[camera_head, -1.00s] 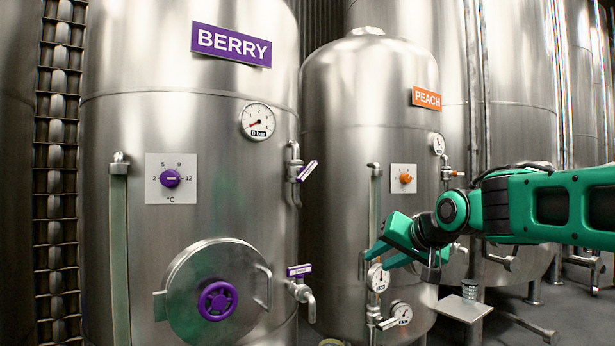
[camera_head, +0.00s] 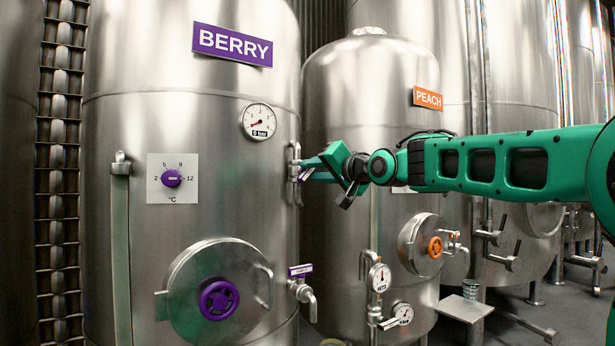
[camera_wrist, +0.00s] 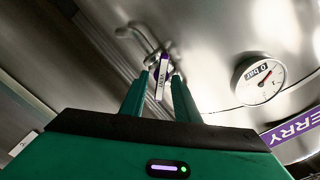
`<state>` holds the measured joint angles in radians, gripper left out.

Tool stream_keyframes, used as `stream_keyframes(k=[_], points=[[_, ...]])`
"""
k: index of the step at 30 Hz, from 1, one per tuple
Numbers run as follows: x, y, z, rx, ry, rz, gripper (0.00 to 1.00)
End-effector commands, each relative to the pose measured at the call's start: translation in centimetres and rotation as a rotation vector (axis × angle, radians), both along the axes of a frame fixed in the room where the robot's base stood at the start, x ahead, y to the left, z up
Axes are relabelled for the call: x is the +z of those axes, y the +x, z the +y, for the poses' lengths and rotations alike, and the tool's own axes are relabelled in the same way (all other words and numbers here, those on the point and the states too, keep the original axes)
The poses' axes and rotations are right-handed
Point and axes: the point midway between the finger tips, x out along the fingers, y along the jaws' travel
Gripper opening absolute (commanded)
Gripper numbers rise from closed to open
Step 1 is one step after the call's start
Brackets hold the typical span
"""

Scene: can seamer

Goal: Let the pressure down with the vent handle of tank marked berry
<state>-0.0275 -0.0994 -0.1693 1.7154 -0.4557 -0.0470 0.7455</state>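The berry tank (camera_head: 120,120) stands at left under a purple BERRY sign (camera_head: 233,44). Its vent handle (camera_wrist: 162,75), a purple and white lever with lettering, sits on a small valve on the tank's right side. My gripper (camera_wrist: 161,78) has its two fingers apart, one on each side of the handle, with a small gap showing. In the head view my gripper (camera_head: 306,170) is at that valve and hides most of the handle. The berry gauge (camera_head: 259,122) carries a "0 bar" label, and its red needle points to the low end; it also shows in the wrist view (camera_wrist: 260,79).
Below on the berry tank are a second purple-handled tap (camera_head: 300,270), a round hatch (camera_head: 190,300) and a temperature knob (camera_head: 171,179). The peach tank (camera_head: 340,100) stands close behind my gripper, with gauges and pipework low on its front.

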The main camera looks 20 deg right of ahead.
Motion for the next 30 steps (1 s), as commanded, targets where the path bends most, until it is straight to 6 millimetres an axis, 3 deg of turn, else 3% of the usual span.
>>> stream_keyframes(k=[6,17,21,30], points=[[0.0,2.0,0.7,0.002,0.0,0.001,0.29],[0.0,2.3,0.8,0.0,0.0,0.0,0.29],[0.0,2.3,0.7,0.0,0.0,0.0,0.0],[-0.1,2.4,0.7,-0.002,0.013,0.006,0.0]])
